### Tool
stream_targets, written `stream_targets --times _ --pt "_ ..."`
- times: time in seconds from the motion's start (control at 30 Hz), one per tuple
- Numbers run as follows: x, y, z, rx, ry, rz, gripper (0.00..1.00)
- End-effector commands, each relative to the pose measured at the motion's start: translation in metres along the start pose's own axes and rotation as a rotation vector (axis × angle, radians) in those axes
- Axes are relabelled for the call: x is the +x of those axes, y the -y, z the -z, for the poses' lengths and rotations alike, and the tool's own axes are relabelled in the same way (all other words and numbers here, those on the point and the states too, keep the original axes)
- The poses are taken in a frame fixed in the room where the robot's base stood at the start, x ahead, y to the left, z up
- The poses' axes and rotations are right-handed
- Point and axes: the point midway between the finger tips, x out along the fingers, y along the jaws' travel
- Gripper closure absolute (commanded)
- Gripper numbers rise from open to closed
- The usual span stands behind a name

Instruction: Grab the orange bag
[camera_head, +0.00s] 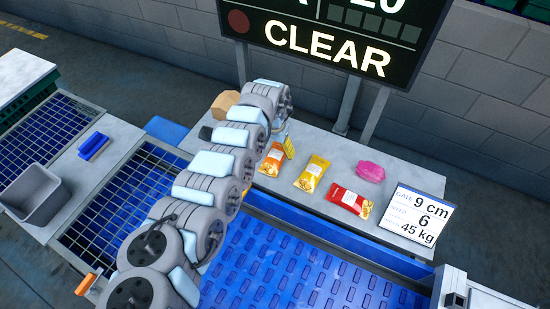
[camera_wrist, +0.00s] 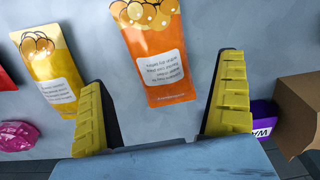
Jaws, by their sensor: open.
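The orange bag (camera_head: 272,162) lies flat on the grey table behind the blue conveyor, at the left of a row of packets. In the wrist view the orange bag (camera_wrist: 150,45) shows its white label, upside down, and its lower end reaches between the finger pads. My gripper (camera_wrist: 165,85) is open with yellow ribbed fingers, one on each side of the bag's lower end. It appears apart from the bag. In the head view a yellow finger of my gripper (camera_head: 289,148) shows beside the bag, and my arm hides the area to its left.
A yellow bag (camera_head: 312,173) lies beside the orange bag, then a red packet (camera_head: 349,201) and a pink item (camera_head: 371,171). A cardboard box (camera_wrist: 300,108) and a purple item (camera_wrist: 262,118) stand near the right finger. The blue conveyor (camera_head: 290,265) is empty where visible.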

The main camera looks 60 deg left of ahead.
Motion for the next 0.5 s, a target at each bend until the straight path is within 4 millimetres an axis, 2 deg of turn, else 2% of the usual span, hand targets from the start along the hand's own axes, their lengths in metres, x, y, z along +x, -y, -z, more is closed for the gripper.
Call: stream_targets --times 0.17,0.5 --pt "0.006 -0.001 0.002 0.002 -0.002 0.0 0.0" --pt "0.035 -0.002 0.009 0.001 -0.003 0.001 0.0"
